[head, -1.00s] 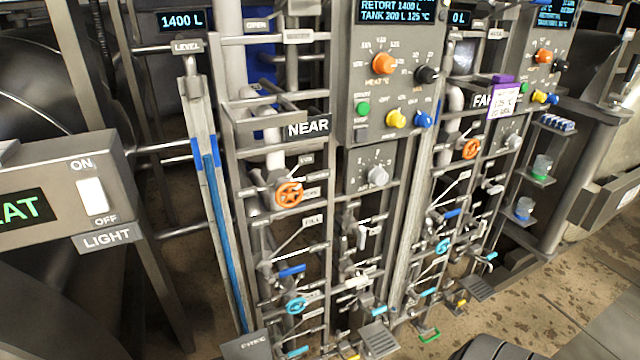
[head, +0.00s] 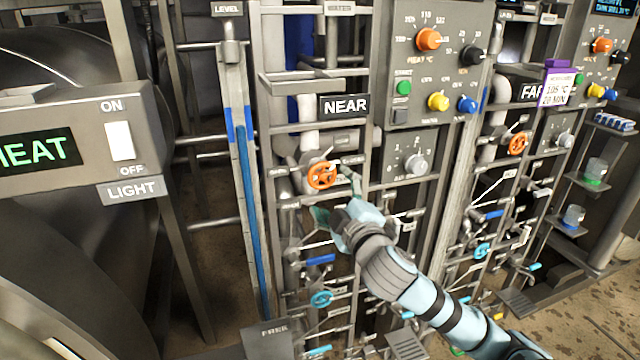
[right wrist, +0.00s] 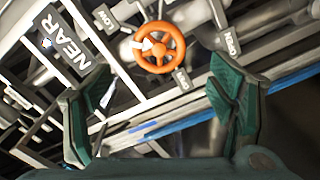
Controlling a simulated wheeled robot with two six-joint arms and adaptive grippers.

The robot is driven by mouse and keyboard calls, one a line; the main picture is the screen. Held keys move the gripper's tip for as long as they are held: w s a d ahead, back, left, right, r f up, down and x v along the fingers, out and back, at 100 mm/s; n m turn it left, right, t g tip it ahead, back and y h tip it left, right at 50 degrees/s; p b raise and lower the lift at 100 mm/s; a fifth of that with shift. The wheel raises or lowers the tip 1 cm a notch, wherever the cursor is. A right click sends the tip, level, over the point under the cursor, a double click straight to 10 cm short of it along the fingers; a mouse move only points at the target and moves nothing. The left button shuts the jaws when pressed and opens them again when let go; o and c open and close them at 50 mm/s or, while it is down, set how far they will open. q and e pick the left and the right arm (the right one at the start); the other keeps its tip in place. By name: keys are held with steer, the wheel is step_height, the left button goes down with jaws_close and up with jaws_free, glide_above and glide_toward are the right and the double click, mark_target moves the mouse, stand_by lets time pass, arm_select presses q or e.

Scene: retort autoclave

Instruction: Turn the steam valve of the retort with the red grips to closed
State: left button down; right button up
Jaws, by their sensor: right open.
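An orange handwheel (head: 322,175) sits on the pipework of the NEAR panel; it also shows in the right wrist view (right wrist: 160,47), with a white pointer and small plates around it. A second orange handwheel (head: 517,144) is on the FAR panel. I see no red grips, so I cannot tell which retort has them. My right gripper (head: 336,197) is open and empty, just below and right of the near orange wheel. In the right wrist view its two fingers (right wrist: 160,85) stand wide apart, with the wheel ahead of them, apart from both. My left gripper is out of view.
The NEAR plate (head: 345,106) is above the near wheel. Blue handwheels (head: 321,299) and several levers sit lower on the pipework. A control box with knobs (head: 428,39) is at upper right. A HEAT and LIGHT box (head: 120,140) stands at left. Rails and pipes crowd the area.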

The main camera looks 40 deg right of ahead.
mark_target(321, 177)
steer(key=x, duration=0.8)
steer(key=shift+a+r, duration=0.15)
steer(key=shift+a, duration=0.05)
steer(key=shift+w+d, duration=0.2)
steer(key=shift+w, duration=0.1)
steer(key=c, duration=1.2)
steer(key=shift+m+p, duration=0.3)
steer(key=m+p, duration=0.1)
steer(key=m, duration=0.2)
steer(key=shift+r, duration=0.1)
steer(key=m+p, duration=0.1)
steer(key=m, duration=0.4)
steer(key=shift+d, duration=0.15)
steer(key=shift+m, duration=0.3)
